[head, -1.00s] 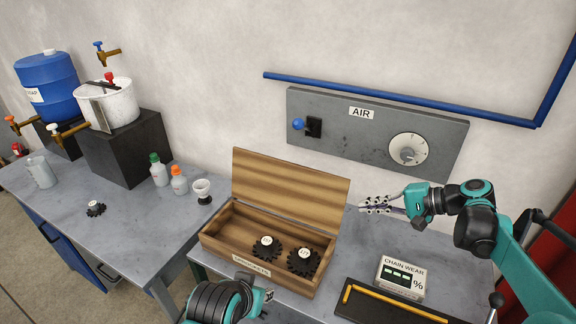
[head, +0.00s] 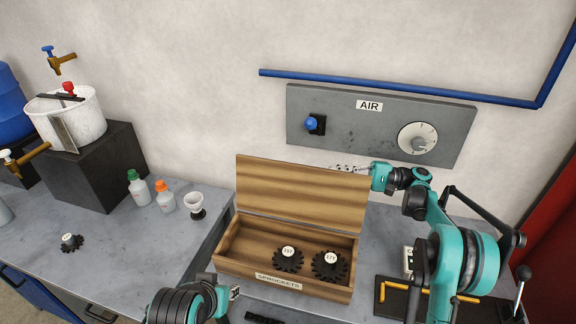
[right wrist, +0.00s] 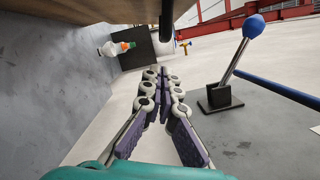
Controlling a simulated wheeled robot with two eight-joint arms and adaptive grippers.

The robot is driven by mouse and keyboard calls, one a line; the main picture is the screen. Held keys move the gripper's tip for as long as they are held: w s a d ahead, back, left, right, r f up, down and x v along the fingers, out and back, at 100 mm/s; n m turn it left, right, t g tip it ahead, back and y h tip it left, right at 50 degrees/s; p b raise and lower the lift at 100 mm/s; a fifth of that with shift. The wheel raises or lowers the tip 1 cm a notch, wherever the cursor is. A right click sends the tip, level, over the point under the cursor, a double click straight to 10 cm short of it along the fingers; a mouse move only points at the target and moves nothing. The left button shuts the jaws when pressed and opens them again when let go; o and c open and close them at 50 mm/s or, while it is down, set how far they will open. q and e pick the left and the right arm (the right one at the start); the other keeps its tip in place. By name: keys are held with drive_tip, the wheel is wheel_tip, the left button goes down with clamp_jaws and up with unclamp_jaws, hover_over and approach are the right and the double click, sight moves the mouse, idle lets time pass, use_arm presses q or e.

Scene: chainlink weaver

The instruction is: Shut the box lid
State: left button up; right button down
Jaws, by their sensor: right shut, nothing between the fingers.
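The wooden box (head: 285,288) labelled SPROCKETS stands on the grey bench with its lid (head: 300,190) open, standing up at the back. Two dark sprockets, one at left (head: 288,259) and one at right (head: 330,265), lie inside. My right gripper (head: 338,167) is shut and empty, at the lid's upper right edge on the wall side; the lid hides part of it. The right wrist view shows its fingers (right wrist: 163,85) together, with a brown wooden edge above, probably the lid (right wrist: 110,8). My left gripper (head: 235,292) is low, in front of the box's left corner; its fingers are unclear.
The AIR panel (head: 370,125) with a blue-knobbed lever (head: 311,124) is on the wall behind the right gripper; the lever also shows in the right wrist view (right wrist: 230,65). A dark tray (head: 395,300) lies right.

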drive_tip(key=a+r+b, duration=0.1)
drive_tip(key=a+b, duration=0.1)
drive_tip(key=a, duration=0.8)
drive_tip(key=shift+a, duration=0.15)
drive_tip(key=shift+s+a, duration=0.1)
